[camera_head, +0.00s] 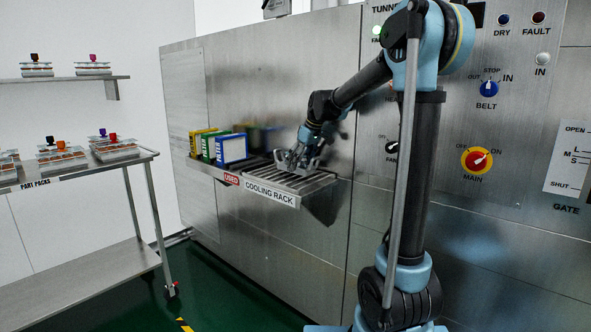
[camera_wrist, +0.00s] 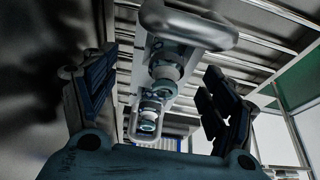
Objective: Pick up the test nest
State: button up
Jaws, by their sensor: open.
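The test nest appears to be the grey metal piece (camera_wrist: 188,26) in the wrist view, with a thick rounded bar and two round, ringed fittings. It is on the slatted cooling rack (camera_head: 318,184). My gripper (camera_wrist: 160,68) is open, with one dark finger pad on each side of the piece. Gaps show between pads and metal, so it is not gripped. In the head view my gripper (camera_head: 294,160) is low over the rack's slats and hides most of the nest there.
Yellow, green and blue framed panels (camera_head: 231,149) stand on the rack's left part, close to my gripper. The steel machine wall (camera_head: 265,80) rises behind. A cart (camera_head: 85,175) with part packs stands at the left, below a wall shelf (camera_head: 60,79). Green floor lies between.

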jog(key=shift+w+a+f, duration=0.15)
jog(key=shift+a+f, duration=0.05)
jog(key=shift+f, duration=0.45)
jog(key=shift+c, duration=0.6)
jog(key=c, duration=1.2)
jog(key=shift+o, duration=0.2)
